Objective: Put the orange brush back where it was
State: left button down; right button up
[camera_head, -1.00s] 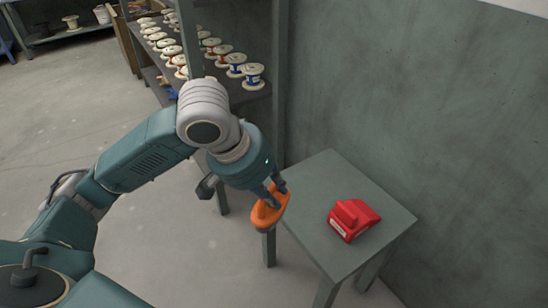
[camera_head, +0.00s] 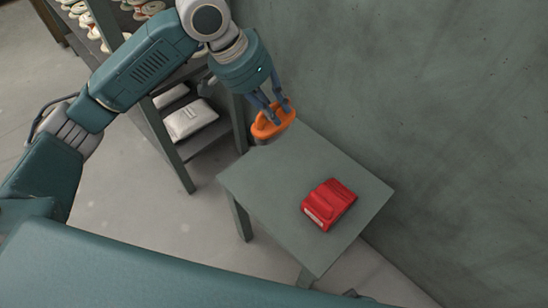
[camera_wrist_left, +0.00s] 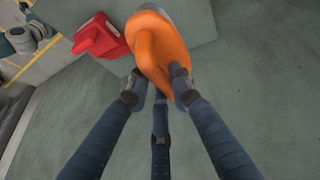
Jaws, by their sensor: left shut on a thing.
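The orange brush (camera_head: 273,122) is held in my left gripper (camera_head: 272,108), above the far corner of a grey-green table (camera_head: 250,182). In the left wrist view the fingers (camera_wrist_left: 158,88) close on the orange handle (camera_wrist_left: 158,50), with a pale grey edge beyond it. My left gripper is shut on the brush. I cannot tell from the head view how high the brush is above the table. My right gripper is not in view.
A red object (camera_head: 329,204) sits on the table and also shows in the left wrist view (camera_wrist_left: 100,38). A shelf rack (camera_head: 172,135) with spools and white packages (camera_head: 190,120) stands left of the table. A wall (camera_head: 420,90) runs behind it. The table's left and front parts are clear.

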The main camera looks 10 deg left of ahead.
pick_arm(q)
notch_tip(320, 180, down, 16)
jog(key=b, duration=0.3)
jog(key=shift+a+f, duration=0.1)
jog(key=shift+f, duration=0.2)
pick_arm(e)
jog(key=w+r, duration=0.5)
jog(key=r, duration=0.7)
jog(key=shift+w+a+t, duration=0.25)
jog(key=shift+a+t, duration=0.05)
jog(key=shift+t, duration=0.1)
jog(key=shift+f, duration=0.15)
pick_arm(q)
jog(key=c, duration=1.5)
grip_release()
jog(key=shift+f, duration=0.1)
jog(key=shift+c, duration=0.2)
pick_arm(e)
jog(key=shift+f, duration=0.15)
